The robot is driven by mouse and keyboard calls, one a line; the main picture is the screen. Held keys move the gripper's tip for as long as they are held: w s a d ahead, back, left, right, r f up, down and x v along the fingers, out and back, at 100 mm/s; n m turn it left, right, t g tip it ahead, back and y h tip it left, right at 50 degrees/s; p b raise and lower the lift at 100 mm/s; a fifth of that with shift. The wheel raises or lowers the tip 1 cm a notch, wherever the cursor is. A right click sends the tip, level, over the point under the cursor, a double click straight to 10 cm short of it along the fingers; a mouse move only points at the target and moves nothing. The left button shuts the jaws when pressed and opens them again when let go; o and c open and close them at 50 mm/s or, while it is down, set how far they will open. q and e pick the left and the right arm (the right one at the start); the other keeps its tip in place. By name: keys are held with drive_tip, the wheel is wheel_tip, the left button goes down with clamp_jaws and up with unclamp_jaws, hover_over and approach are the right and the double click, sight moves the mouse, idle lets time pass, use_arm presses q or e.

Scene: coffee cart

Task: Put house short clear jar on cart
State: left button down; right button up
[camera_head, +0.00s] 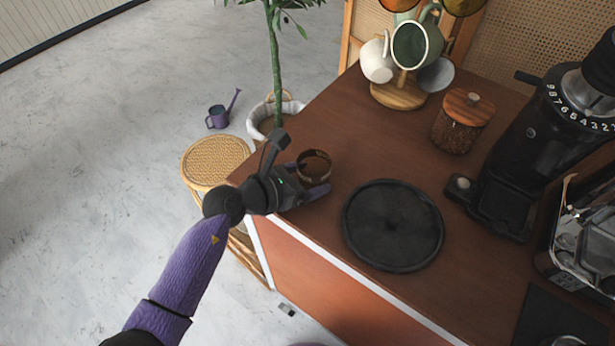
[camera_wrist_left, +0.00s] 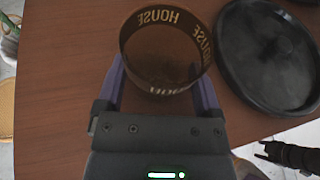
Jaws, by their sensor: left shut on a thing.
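The short clear jar (camera_head: 314,166), a see-through brown-looking cylinder with an open top, is at the cart's left edge. In the left wrist view the jar (camera_wrist_left: 165,58) shows HOUSE lettering around its wall. My left gripper (camera_head: 308,182) is shut on the jar, with one purple finger on each side of it. The cart (camera_head: 330,110) has a brown wooden top. I cannot tell whether the jar's base touches it.
A round black tray (camera_head: 393,225) lies close right of the jar. A wooden-lidded jar (camera_head: 462,121), a mug stand (camera_head: 399,92) and a black grinder (camera_head: 540,135) stand farther back. A wicker stool (camera_head: 215,160) is beside the cart. The top behind the jar is clear.

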use_arm(q)
drive_tip(key=shift+f, duration=0.2)
unclamp_jaws()
drive_tip(key=shift+r, duration=0.2)
drive_tip(key=p+v, duration=0.3)
drive_tip(key=v, duration=0.9)
drive_tip(key=s+a+f+n+t+y, duration=0.1)
drive_tip(key=s+a+f+n+y, duration=0.15)
drive_tip(key=f+n, duration=0.55)
drive_tip(key=s+a+f+n+y, duration=0.25)
drive_tip(key=f+n, duration=0.45)
drive_tip(key=n, duration=0.4)
drive_tip(key=s+a+f+n+t+y, duration=0.1)
drive_tip(key=a+f+n+y, duration=0.25)
drive_tip(key=f+n, duration=0.45)
drive_tip(key=s+f+n+g, duration=0.3)
drive_tip(key=s+n, duration=0.2)
drive_tip(key=s, duration=0.3)
drive_tip(key=s+f+n+g+y, duration=0.1)
drive_tip(key=s+f+n+g, duration=0.2)
drive_tip(key=s+n, duration=0.3)
drive_tip(key=s+f+n+g+y, duration=0.1)
drive_tip(key=s+f+n+g, duration=0.3)
drive_tip(key=s, duration=0.8)
drive_tip(key=shift+a+f+n, duration=0.2)
drive_tip(key=shift+f+n, duration=0.3)
drive_tip(key=shift+n, duration=0.2)
